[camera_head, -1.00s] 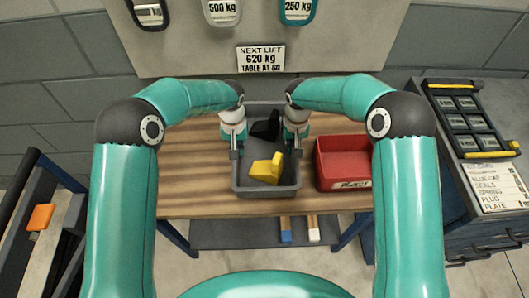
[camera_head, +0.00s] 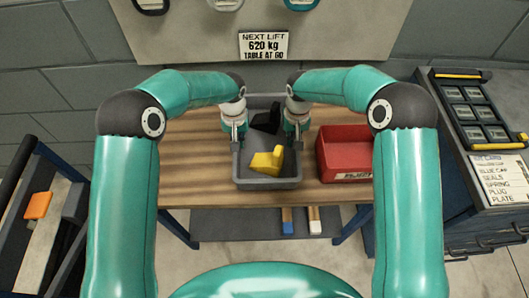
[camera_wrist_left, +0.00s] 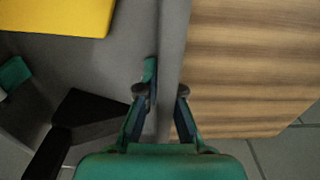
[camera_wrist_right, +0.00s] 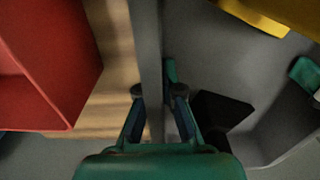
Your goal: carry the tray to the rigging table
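A grey tray (camera_head: 268,184) with a yellow piece (camera_head: 266,161) and a black piece (camera_head: 266,122) inside is over the wooden table (camera_head: 195,175). I cannot tell whether it rests on the wood or hangs slightly above. My left gripper (camera_head: 238,140) is at its left wall; in the left wrist view its fingers (camera_wrist_left: 162,92) straddle that wall and look closed on it. My right gripper (camera_head: 297,140) is at the right wall; its fingers (camera_wrist_right: 158,92) straddle it likewise. The outer fingertips are partly hidden. Nothing visible names the rigging table.
A red bin (camera_head: 345,162) stands close to the tray's right. A dark cabinet (camera_head: 460,175) is at the right, a cart with an orange block (camera_head: 38,205) at the left. A sign (camera_head: 263,46) hangs behind. Bare tabletop lies left of the tray.

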